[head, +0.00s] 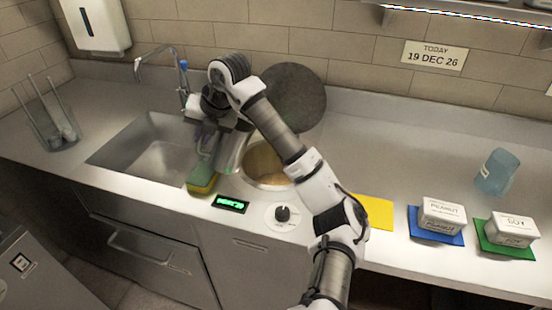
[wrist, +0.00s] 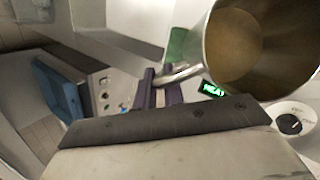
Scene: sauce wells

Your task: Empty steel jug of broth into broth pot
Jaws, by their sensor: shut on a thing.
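The steel jug (wrist: 207,48) fills the upper right of the wrist view, with brown broth visible inside its rim. My gripper (wrist: 160,92) is shut on the jug's handle at its left side. In the head view my gripper (head: 212,132) is above the counter between the sink and the broth pot, and the jug (head: 234,151) shows as a narrow grey shape beside the pot's opening. The broth pot (head: 266,164) is a round well set in the counter with brown contents. My arm and the jug hide part of it. I cannot tell whether broth is flowing.
A dark round lid (head: 295,97) leans on the back wall. A green display (head: 231,203) and a knob (head: 283,214) sit before the pot. Labelled tubs (head: 442,214) stand on coloured mats at right.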

